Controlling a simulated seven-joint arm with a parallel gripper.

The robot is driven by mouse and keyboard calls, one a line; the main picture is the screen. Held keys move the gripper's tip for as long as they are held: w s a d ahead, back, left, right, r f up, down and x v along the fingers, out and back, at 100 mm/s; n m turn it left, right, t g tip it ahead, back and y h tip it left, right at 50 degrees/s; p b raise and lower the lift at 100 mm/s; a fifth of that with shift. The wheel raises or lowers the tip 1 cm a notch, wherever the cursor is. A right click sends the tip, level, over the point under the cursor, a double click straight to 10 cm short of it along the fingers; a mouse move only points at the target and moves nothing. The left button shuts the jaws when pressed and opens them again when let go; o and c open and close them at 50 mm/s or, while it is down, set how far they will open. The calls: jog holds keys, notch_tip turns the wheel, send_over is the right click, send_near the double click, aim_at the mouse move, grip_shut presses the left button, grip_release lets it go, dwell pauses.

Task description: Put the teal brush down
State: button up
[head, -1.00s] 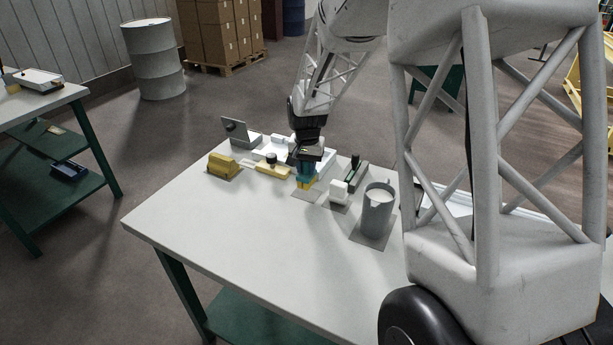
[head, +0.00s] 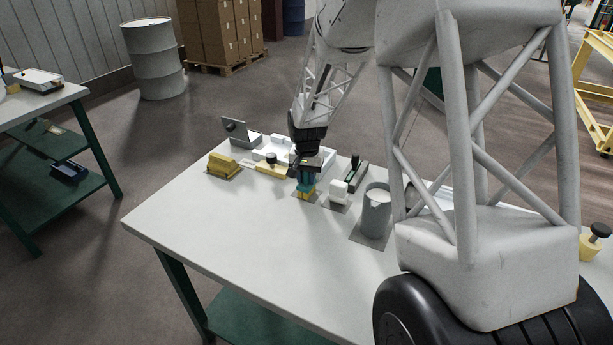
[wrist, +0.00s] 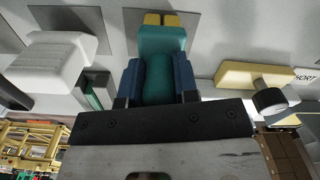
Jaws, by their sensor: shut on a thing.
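The teal brush (head: 306,186) has a teal body and yellow feet at its lower end. It is upright over a grey square pad (head: 313,198) on the white table; I cannot tell whether its lower end touches the pad. My gripper (head: 305,172) is shut on it from above. In the wrist view the brush (wrist: 161,58) sits between the two blue fingers of my gripper (wrist: 158,82), its yellow tips pointing away from the camera.
Right of the brush are a white block (head: 340,191), a green tool (head: 356,172) and a grey cup (head: 376,210). A white tray (head: 262,149) is behind. The table's front is clear.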

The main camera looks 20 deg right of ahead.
jog(key=o, duration=1)
jog(key=shift+r, duration=0.1)
notch_tip(320, 180, up, 12)
jog(key=shift+r, duration=0.1)
dwell(0.6)
jog(key=s+a+r+n, duration=0.1)
jog(key=s+r, duration=0.2)
jog(key=s, duration=0.4)
jog(key=s+a+r+n+t, duration=0.1)
jog(key=s+a+r, duration=0.15)
jog(key=s, duration=0.35)
jog(key=s+a+r+n, duration=0.1)
jog(key=s+r, duration=0.2)
jog(key=s, duration=0.4)
jog(key=shift+s+a+f+n+t, duration=0.1)
jog(key=shift+s+a+n+t, duration=0.3)
jog(key=shift+s, duration=2.85)
jog(key=shift+s+a+r+n+t, duration=0.15)
jog(key=shift+s+n, duration=0.4)
jog(key=shift+s, duration=2.7)
jog(key=shift+s+a+f+n+t, duration=0.15)
jog(key=shift+s+a+n+t, duration=0.2)
jog(key=shift+s, duration=2.9)
